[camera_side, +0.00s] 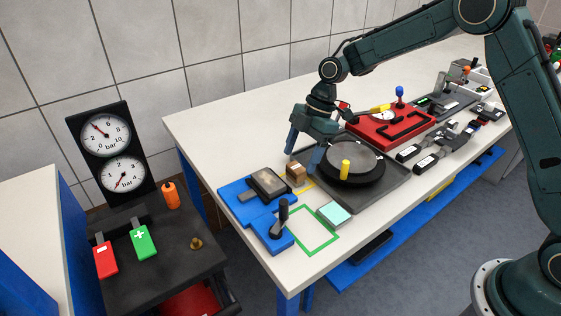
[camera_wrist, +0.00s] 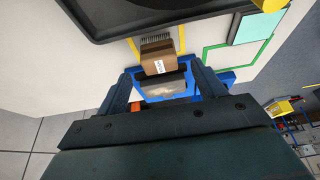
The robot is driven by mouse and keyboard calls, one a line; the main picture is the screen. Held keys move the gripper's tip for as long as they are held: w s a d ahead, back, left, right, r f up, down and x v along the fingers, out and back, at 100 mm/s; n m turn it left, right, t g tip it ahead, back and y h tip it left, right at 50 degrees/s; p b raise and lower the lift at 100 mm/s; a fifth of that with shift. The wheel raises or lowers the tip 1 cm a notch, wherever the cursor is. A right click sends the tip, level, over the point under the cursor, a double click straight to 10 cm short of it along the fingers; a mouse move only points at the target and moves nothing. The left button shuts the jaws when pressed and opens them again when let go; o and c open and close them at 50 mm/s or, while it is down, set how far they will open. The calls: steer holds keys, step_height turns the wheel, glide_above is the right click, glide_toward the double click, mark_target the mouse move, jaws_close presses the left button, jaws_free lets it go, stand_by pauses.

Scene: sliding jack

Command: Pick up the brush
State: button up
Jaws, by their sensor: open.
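The brush (camera_wrist: 157,58) is a small brown block with dark bristles and a white label, on the white table. In the side view the brush (camera_side: 296,175) lies between the blue fixture and the black turntable, at a yellow outline. My gripper (camera_side: 304,150) is open above and slightly behind it, its two blue fingers pointing down. In the wrist view my gripper (camera_wrist: 163,72) has its fingers spread, with the brush just beyond and between the tips. I see no contact with the brush.
A blue fixture (camera_side: 232,194) with a dark screen and a lever stands left of the brush. The round turntable (camera_side: 345,163) on a grey tray is close on the right. A cyan block (camera_side: 333,213) lies at a green outline (camera_side: 312,251) in front.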

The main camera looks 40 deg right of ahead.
mark_target(296, 166)
steer(key=shift+x, duration=2.05)
steer(key=c, duration=1.1)
